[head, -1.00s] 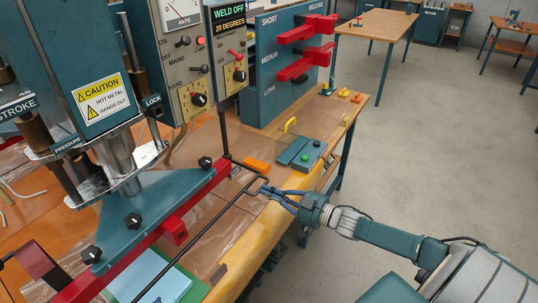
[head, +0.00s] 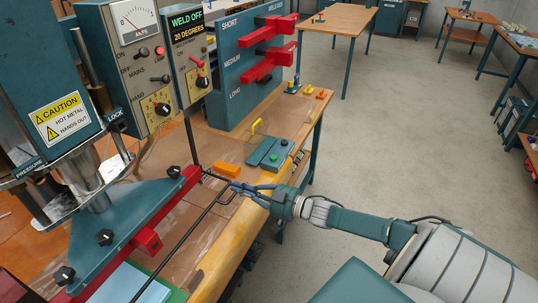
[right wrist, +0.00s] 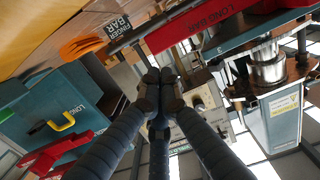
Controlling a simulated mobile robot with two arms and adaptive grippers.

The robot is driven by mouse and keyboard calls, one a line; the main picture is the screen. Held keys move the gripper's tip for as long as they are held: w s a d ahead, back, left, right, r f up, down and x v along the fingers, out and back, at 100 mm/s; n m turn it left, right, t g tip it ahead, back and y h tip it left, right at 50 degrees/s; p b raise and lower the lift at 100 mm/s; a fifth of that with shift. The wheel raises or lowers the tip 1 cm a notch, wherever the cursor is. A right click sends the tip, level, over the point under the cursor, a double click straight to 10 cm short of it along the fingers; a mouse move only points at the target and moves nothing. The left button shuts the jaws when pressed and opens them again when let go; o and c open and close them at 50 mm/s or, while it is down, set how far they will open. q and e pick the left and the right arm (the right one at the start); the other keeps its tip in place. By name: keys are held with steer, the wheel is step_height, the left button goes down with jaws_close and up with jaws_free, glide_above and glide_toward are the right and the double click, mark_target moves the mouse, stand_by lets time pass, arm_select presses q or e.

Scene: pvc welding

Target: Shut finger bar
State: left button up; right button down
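The finger bar (head: 183,238) is a thin black rod with a bent handle at its far end. In the head view it runs along the front of the welding machine's red beam (head: 148,238), with a gap between them. My right gripper (head: 236,187) is at the bar's bent far end. In the right wrist view its two dark fingertips (right wrist: 160,82) are nearly together, and seem closed around the black rod of the handle. The exact contact is partly hidden by the fingers. A "FINGER BAR" label (right wrist: 115,24) shows beyond them. My left gripper is not in view.
A teal rack with red bars (head: 250,70) stands behind. A blue sheet (head: 128,284) lies at the bench's front.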

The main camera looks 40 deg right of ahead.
steer(key=f+v, duration=0.1)
steer(key=v, duration=0.8)
steer(key=s+d+f+m+g+h, duration=0.15)
steer(key=s+f, duration=0.35)
steer(key=f, duration=0.5)
steer(key=s+d+f+m+g+h, duration=0.1)
steer(key=s+f+g+h, duration=0.2)
steer(key=f, duration=0.7)
steer(key=s+d+f+m+g+h, duration=0.1)
steer(key=s+d+f+h, duration=0.15)
steer(key=s+f, duration=0.55)
steer(key=s+a+f+g, duration=0.2)
steer(key=s+a+f, duration=0.25)
steer(key=f, duration=0.25)
steer(key=s+a+f+g, duration=0.2)
steer(key=s+a+f, duration=0.2)
steer(key=s+f, duration=0.3)
steer(key=s+a+f+g, duration=0.2)
steer(key=s+a+f, duration=0.2)
steer(key=s+a, duration=0.3)
steer(key=s+a+f+n+g, duration=0.1)
steer(key=s+a+f+g, duration=0.2)
steer(key=s+a, duration=0.4)
steer(key=shift+s+f+b, duration=0.3)
steer(key=shift+s+f, duration=0.25)
steer(key=shift+f, duration=0.25)
steer(key=shift+g, duration=0.25)
